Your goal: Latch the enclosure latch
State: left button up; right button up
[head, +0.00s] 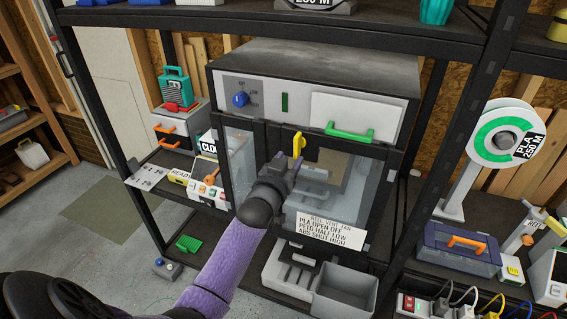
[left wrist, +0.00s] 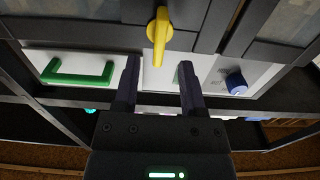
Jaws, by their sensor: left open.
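The yellow enclosure latch (head: 298,145) sits on the dark front frame of the printer enclosure (head: 320,65), near the seam between two glazed door panes. Its handle stands upright along the frame. In the left wrist view, which is turned over, the latch (left wrist: 159,35) lies straight ahead of the fingers, its handle pointing toward the white panel. My left gripper (head: 284,160) is in front of the enclosure, just beside and below the latch in the head view. My right gripper is out of view.
Above the doors are a blue knob (head: 240,99) and a green handle (head: 349,133). A text card (head: 326,230) is on the door's lower part. A grey bin (head: 345,291) stands below. Shelf uprights flank the enclosure; a spool stand (head: 452,190) is at right.

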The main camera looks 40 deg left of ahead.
pick_arm(q)
jog(key=v, duration=0.5)
